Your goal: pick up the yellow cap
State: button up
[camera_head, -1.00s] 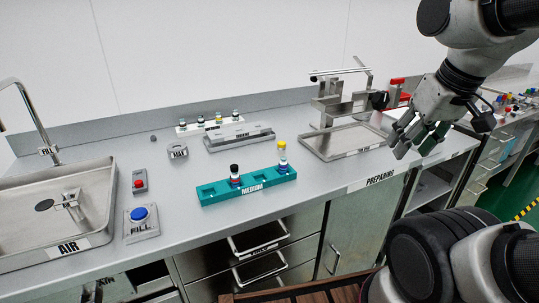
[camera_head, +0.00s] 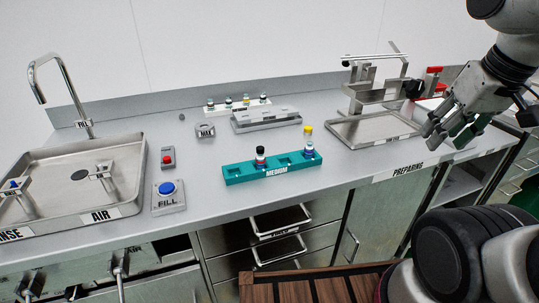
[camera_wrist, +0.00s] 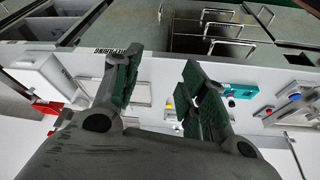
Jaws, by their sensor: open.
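The yellow cap (camera_head: 308,129) tops a small bottle standing in the right part of the teal MEDIUM rack (camera_head: 240,173). In the wrist view the yellow cap (camera_wrist: 169,103) is a small spot between the open fingers, well beyond them. A second bottle with a black cap (camera_head: 260,150) stands left of it in the same rack. My gripper (camera_head: 438,140) is open and empty, right of the rack and apart from it, above the front right of the metal tray. Its two green-padded fingers (camera_wrist: 158,85) show in the wrist view.
A metal tray (camera_head: 372,128) with a stand behind it lies between rack and gripper side. A rear rack (camera_head: 217,107) holds several small bottles. A sink (camera_head: 130,160) and FILL button (camera_head: 167,188) are left.

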aim_at(308, 130)
jog(key=i+l+u, duration=0.35)
jog(key=l, duration=0.35)
jog(key=i+l+u, duration=0.15)
jog(key=l, duration=0.25)
jog(key=i, duration=0.1)
